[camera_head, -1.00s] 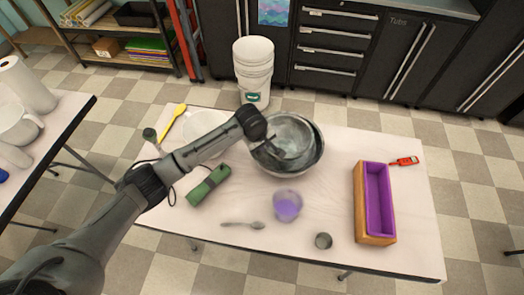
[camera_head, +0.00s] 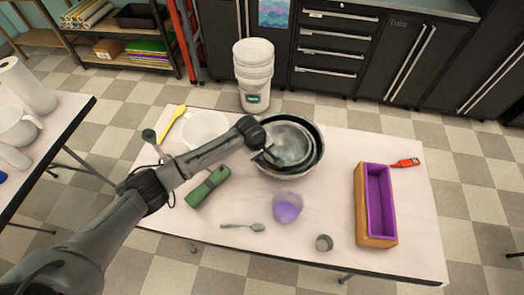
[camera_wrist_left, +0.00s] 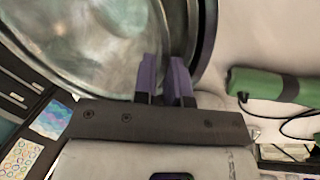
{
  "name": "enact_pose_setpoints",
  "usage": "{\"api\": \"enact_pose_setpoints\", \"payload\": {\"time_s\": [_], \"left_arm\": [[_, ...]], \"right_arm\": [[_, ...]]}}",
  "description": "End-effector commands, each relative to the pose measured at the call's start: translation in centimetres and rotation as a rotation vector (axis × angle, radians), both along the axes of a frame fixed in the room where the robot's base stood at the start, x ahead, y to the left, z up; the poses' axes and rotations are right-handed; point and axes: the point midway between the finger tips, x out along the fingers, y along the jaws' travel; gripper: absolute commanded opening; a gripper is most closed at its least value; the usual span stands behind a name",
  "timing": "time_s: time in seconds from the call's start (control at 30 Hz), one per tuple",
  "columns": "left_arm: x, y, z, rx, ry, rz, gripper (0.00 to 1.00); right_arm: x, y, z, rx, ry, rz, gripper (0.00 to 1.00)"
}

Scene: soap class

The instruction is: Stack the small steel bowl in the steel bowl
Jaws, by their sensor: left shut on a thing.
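The small steel bowl (camera_head: 291,143) is within the outline of the larger steel bowl (camera_head: 319,151) on the table. My left gripper (camera_head: 272,158) is shut on the small bowl's near-left rim. In the left wrist view, the purple fingers (camera_wrist_left: 166,78) pinch the rim of the small bowl (camera_wrist_left: 95,40), with the larger bowl's dark rim (camera_wrist_left: 211,35) just beyond. I cannot tell whether the small bowl rests on the larger bowl's bottom. My right gripper is not in view.
A purple-filled cup (camera_head: 288,207), a spoon (camera_head: 243,227) and a small metal cup (camera_head: 324,242) are in front. A wooden box with purple lining (camera_head: 362,210) is at the right.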

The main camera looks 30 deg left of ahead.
Motion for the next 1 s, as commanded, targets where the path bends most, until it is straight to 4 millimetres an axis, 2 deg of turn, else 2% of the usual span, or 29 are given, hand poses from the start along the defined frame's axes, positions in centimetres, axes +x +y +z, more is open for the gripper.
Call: {"api": "enact_pose_setpoints", "payload": {"time_s": [0.33, 0.37, 0.47, 0.83, 0.97, 1.0], "left_arm": [[0.0, -0.1, -0.8, 0.000, -0.001, 0.000, 0.00], [0.0, -0.1, -0.8, -0.001, 0.000, 0.000, 0.13], [-0.1, -0.1, -0.9, 0.000, 0.001, 0.000, 0.23], [-0.1, 0.0, -0.7, 0.001, 0.002, -0.001, 0.23], [0.0, 0.0, 0.5, 0.002, -0.002, -0.001, 0.23], [-0.3, 0.1, 1.5, 0.000, 0.000, -0.001, 0.23]], "right_arm": [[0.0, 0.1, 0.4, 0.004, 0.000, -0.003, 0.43], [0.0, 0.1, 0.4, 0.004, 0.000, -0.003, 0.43], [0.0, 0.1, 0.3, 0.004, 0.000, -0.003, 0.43], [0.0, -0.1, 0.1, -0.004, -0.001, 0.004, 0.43], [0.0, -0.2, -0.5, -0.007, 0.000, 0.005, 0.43], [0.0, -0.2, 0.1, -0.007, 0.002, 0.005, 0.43]]}}
